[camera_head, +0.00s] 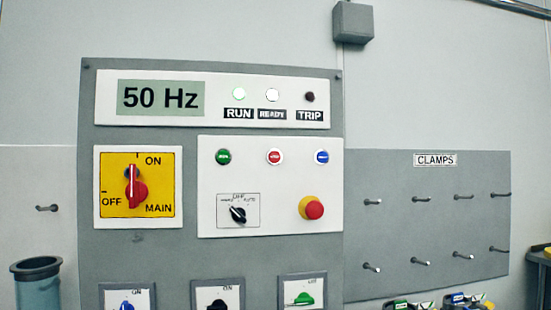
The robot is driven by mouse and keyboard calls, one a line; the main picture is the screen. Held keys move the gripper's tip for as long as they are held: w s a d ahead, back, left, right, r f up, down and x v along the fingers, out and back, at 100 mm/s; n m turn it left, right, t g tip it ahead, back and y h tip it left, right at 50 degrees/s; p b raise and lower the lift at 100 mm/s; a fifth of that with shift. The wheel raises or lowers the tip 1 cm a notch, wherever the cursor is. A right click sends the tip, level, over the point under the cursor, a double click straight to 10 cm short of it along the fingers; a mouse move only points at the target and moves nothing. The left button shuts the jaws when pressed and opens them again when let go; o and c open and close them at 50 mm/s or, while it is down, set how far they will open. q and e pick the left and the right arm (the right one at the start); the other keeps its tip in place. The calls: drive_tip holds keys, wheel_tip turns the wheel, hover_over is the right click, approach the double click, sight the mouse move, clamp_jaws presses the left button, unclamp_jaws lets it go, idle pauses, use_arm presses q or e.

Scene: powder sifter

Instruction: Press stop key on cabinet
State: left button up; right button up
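The grey control cabinet (140,255) fills the middle of the head view. A white button panel (275,215) on it carries a green key (223,157) at left, a red key (274,157) in the middle and a blue key (322,157) at right. The labels on the keys are too small to read surely; the red one looks like the stop key. Nothing touches the keys or covers them. Neither of my grippers is in view.
A red mushroom button (313,209) and a black selector (238,214) sit below the keys. A red main switch (136,190) points to ON. The display (160,97) reads 50 Hz; the RUN lamp (239,94) glows green. A clamps board (425,240) with pegs stands right.

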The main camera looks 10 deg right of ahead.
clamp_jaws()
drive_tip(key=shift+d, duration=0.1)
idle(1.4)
